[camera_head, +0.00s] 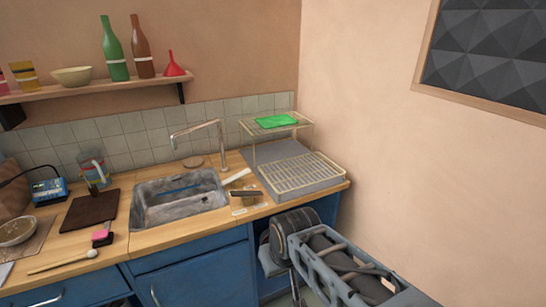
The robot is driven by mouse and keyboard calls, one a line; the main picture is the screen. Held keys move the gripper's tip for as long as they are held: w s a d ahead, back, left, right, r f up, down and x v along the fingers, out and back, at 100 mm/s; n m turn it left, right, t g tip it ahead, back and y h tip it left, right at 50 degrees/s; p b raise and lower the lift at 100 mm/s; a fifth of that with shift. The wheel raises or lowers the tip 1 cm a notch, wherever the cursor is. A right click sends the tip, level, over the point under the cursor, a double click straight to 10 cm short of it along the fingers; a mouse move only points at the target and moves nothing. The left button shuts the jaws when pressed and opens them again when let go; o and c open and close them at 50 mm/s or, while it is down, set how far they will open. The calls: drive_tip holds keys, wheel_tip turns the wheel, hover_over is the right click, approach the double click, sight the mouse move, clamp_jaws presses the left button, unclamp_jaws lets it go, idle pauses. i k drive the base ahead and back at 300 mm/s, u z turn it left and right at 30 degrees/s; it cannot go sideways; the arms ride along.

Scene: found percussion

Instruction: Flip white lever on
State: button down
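A white bar-shaped piece (237,176) lies slanted on the wooden counter, right of the sink and behind a dark bar. It may be the white lever, but it is too small to tell, and I cannot tell its on or off position. The dark bar (246,193) stands at the sink's right front, with small pale labels near it. No gripper fingers can be made out. A grey and black structure at the lower right may be part of my own arm.
The steel sink (178,203) has a tall faucet (205,128) behind it. A wire dish rack (303,174) stands to the right, with a green item (276,121) on its upper shelf. A dark board (90,209) and a blue device (48,191) are left.

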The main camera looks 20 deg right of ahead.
sight(237, 176)
drive_tip(key=u, duration=0.05)
drive_tip(key=i, duration=1.15)
drive_tip(key=u, duration=0.55)
